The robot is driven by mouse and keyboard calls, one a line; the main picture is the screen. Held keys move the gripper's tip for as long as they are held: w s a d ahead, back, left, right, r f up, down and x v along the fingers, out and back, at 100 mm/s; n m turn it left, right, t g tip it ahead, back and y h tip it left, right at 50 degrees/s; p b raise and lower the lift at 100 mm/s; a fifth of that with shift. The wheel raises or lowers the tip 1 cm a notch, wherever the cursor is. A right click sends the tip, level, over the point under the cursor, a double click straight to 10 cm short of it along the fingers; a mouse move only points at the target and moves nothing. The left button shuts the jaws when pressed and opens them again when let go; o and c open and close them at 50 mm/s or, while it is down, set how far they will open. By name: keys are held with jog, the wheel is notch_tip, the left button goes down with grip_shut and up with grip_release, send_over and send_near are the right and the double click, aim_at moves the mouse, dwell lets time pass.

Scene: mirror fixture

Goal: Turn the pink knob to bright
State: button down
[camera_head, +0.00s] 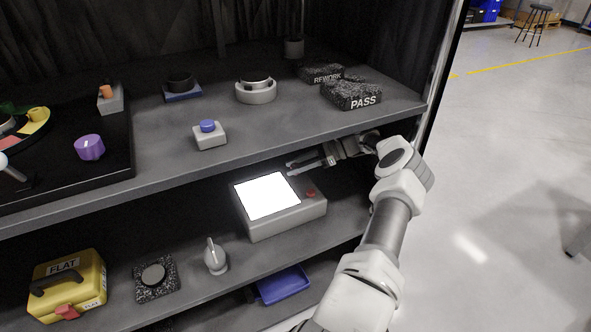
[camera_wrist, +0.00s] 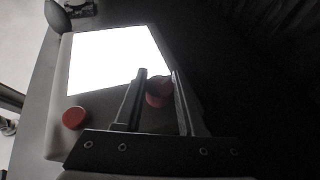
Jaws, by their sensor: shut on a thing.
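A light-grey box (camera_head: 283,222) with a glowing white panel (camera_head: 267,195) sits on the middle shelf. My gripper (camera_head: 291,165) reaches in from the right, over the box's back right edge. In the wrist view my gripper (camera_wrist: 160,74) has its two fingers on either side of a dark red-pink knob (camera_wrist: 158,93), close to the panel's edge. The fingers are shut on the knob. I cannot make out this knob in the head view. A separate red button (camera_wrist: 73,118) is on the same box, apart from the fingers; it also shows in the head view (camera_head: 311,194).
The upper shelf (camera_head: 330,122) runs close above my wrist and holds a blue-topped button box (camera_head: 209,136) and PASS block (camera_head: 352,96). A grey knob-like object (camera_head: 215,258) and yellow FLAT case (camera_head: 68,285) stand left of the box. Open floor lies right.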

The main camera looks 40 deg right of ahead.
jog(key=shift+n+g, duration=0.4)
jog(key=shift+g, duration=0.1)
jog(key=c, duration=0.5)
grip_release()
jog(key=shift+s+r+m+t, duration=0.1)
jog(key=shift+m+t, duration=0.3)
jog(key=shift+t, duration=0.1)
